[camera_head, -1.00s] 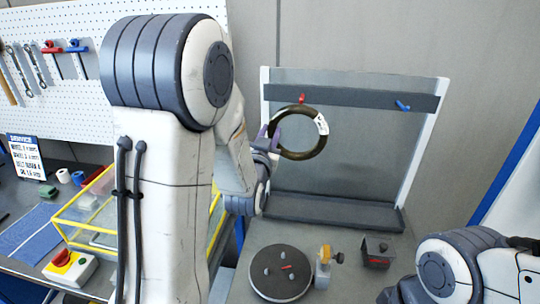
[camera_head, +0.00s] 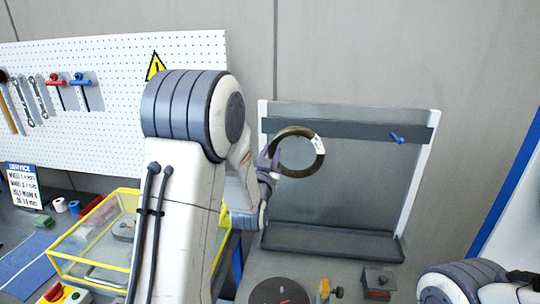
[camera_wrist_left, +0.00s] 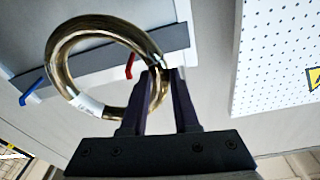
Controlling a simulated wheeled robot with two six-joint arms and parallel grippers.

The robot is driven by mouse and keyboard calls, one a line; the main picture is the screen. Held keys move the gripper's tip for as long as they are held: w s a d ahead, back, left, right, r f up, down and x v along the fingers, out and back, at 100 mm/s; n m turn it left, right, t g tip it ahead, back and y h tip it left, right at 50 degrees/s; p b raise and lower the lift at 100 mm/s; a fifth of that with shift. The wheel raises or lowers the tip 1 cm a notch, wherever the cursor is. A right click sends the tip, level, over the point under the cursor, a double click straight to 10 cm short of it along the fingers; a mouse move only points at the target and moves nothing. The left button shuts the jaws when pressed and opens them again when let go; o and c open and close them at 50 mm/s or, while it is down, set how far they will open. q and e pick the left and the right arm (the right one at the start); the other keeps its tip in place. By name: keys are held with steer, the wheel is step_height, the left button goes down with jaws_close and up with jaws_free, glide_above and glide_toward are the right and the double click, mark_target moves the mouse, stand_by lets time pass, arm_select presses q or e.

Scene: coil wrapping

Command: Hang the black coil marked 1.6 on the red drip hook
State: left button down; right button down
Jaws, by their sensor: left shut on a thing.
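My left gripper (camera_head: 271,165) is shut on a dark, brassy-looking coil (camera_head: 322,160), gripped at its left side. The coil has a white label whose marking is too small to read. It is held upright in front of the rack's dark rail (camera_head: 370,132). The red drip hook (camera_wrist_left: 130,66) shows in the left wrist view, within the coil's opening near the fingers (camera_wrist_left: 166,82). I cannot tell whether it passes through the coil.
A blue hook (camera_head: 397,138) is on the rail's right part. Below stand the rack's tray (camera_head: 330,240), a round dark plate (camera_head: 280,291) and a small dark box (camera_head: 378,281). A yellow-framed case (camera_head: 70,262) is at the left. A pegboard with tools (camera_head: 120,110) is behind.

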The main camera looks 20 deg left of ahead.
arm_select(q)
steer(key=shift+p+x, duration=0.45)
steer(key=shift+x, duration=0.9)
steer(key=w+a+f, duration=0.2)
steer(key=w, duration=0.4)
steer(key=shift+f, duration=0.3)
